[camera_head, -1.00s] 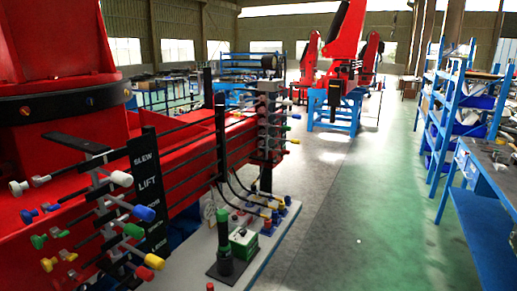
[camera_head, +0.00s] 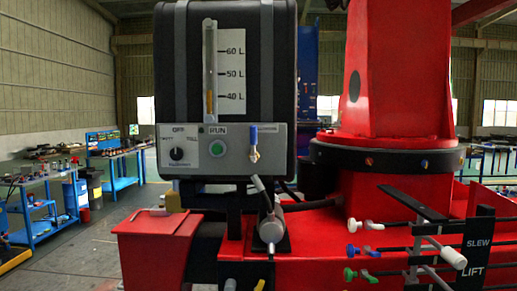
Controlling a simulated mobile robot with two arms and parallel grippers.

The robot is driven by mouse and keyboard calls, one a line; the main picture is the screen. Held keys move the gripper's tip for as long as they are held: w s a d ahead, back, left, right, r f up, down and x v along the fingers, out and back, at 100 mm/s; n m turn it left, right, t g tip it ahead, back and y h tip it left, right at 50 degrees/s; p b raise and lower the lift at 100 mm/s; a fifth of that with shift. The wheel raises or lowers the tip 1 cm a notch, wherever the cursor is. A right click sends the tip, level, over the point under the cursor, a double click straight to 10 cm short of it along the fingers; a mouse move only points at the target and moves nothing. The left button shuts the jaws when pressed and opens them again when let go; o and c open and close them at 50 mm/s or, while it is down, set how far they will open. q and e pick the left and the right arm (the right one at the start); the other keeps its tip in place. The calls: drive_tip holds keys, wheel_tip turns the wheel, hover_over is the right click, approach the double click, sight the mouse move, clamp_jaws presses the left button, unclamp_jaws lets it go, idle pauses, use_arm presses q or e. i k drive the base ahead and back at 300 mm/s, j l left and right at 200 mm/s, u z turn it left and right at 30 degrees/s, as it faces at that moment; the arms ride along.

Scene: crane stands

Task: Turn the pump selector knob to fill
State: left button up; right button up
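The selector knob (camera_head: 177,153) is a small round black knob on a white label plate at the left of a grey control panel (camera_head: 232,170). "OFF" is printed above the knob. The words to its left and right are too small to read surely, and I cannot tell which one the knob points to. The panel sits at the bottom of a black tank (camera_head: 272,60) with a level gauge (camera_head: 210,70) marked 40, 50 and 60 L. Neither of my grippers is in view.
A green button (camera_head: 217,148) marked "RUN" and a blue-handled lever (camera_head: 253,140) are on the same panel. A red box (camera_head: 157,245) stands below it at the left. The red crane (camera_head: 395,90) and its levers (camera_head: 430,255) are at the right. Floor shows at the left.

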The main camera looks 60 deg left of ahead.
sight(176, 153)
drive_tip(key=u, duration=1.95)
